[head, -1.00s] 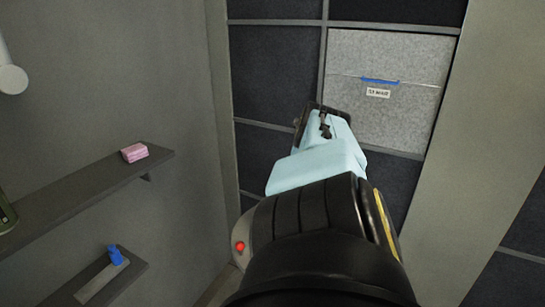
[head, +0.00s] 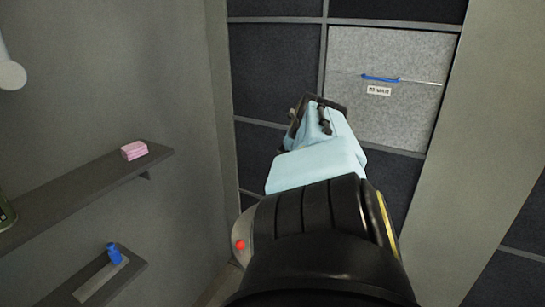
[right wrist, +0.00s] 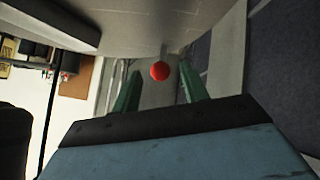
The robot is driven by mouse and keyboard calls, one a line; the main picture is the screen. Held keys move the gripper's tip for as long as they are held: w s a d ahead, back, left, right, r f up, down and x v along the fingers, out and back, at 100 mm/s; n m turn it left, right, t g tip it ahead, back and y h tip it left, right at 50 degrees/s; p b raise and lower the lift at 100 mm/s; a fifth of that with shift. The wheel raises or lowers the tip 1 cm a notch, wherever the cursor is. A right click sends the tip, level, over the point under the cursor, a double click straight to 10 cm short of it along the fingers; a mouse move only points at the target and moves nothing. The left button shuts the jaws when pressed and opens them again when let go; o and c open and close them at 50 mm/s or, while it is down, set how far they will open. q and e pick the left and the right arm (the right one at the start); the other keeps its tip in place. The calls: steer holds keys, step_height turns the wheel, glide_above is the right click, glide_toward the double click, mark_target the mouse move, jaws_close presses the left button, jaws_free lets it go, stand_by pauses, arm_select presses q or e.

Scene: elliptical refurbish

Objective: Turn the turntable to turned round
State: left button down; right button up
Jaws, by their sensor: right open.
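My right gripper (right wrist: 160,68) shows in the right wrist view with its two green fingers apart. A red ball-shaped knob (right wrist: 160,71) appears between the fingers; I cannot tell how far beyond them it is or whether they touch it. A pale grey surface with a curved edge (right wrist: 125,25) lies behind and above the knob; I cannot tell whether it is the turntable. In the head view my light blue and black arm reaches up toward the dark panels, and its fingers are hidden. My left gripper is not in view.
A dark panelled wall (head: 275,75) has a light grey panel (head: 395,120) with a blue strip and label. At left, a shelf (head: 75,190) holds a pink block (head: 134,150); a lower shelf holds a blue object (head: 114,253). A broad grey post (head: 465,150) stands right.

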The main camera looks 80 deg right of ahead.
steer(key=b+v, duration=0.2)
steer(key=v, duration=0.4)
steer(key=shift+w+f+b, duration=0.15)
steer(key=shift+w+b, duration=0.05)
steer(key=shift+b, duration=0.1)
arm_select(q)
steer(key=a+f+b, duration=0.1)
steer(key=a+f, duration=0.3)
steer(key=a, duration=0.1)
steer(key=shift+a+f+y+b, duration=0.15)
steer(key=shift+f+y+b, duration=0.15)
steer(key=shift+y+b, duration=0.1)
arm_select(e)
steer(key=v, duration=0.3)
steer(key=shift+s+r, duration=0.1)
steer(key=shift+r, duration=0.15)
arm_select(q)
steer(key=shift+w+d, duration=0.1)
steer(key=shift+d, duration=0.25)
